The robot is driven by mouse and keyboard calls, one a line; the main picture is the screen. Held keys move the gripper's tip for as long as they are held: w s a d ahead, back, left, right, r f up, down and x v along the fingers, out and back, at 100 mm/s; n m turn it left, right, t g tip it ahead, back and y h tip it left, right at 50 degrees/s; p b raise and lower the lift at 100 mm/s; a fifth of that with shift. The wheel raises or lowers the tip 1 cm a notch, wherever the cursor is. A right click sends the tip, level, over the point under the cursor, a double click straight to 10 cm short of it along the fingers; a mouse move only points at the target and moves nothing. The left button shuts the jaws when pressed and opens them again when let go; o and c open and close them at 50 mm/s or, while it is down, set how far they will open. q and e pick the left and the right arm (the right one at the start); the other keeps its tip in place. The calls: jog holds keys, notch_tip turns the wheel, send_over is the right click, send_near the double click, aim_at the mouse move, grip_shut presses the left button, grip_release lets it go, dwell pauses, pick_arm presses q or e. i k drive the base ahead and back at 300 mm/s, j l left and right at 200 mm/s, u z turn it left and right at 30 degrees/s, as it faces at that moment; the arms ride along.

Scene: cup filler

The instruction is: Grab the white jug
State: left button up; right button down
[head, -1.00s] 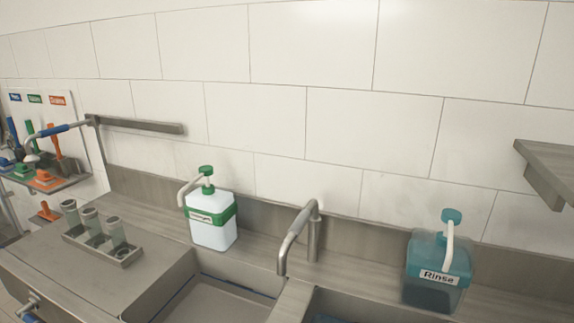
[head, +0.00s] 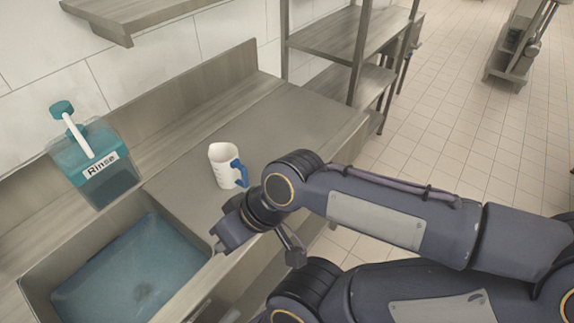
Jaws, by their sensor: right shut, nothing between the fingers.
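The white jug (head: 221,168) stands upright on the steel counter, right of the sink. It has a blue handle (head: 240,172) on its right side, towards my arm, and faint marks on its wall. My right gripper (head: 217,247) is at the counter's front edge, nearer to me than the jug and apart from it. It is shut with nothing in it; its fingers are small and partly hidden by my wrist. My left gripper is not in view.
A teal Rinse pump bottle (head: 98,168) stands behind the sink (head: 130,265), which has a blue bottom. The counter (head: 290,120) behind and right of the jug is clear. A wall shelf (head: 140,15) hangs above, and a steel rack (head: 335,40) stands beyond the counter.

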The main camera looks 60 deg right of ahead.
aim_at(224, 157)
jog(key=z, duration=1.45)
jog(key=l+u, duration=0.1)
jog(key=u, duration=0.35)
jog(key=i+l+u, duration=0.1)
jog(key=u, duration=0.35)
jog(key=l+u, duration=0.2)
jog(key=u, duration=0.25)
jog(key=l+u, duration=0.2)
jog(key=u, duration=0.25)
jog(key=k+l+u, duration=0.15)
jog(key=l, duration=0.3)
jog(key=l+u, duration=0.2)
jog(key=l, duration=0.2)
jog(key=k+l+u, duration=0.15)
jog(key=l, duration=0.25)
jog(key=k+l+u, duration=0.15)
jog(key=l, duration=0.25)
jog(key=k+l, duration=0.25)
jog(key=l, duration=0.1)
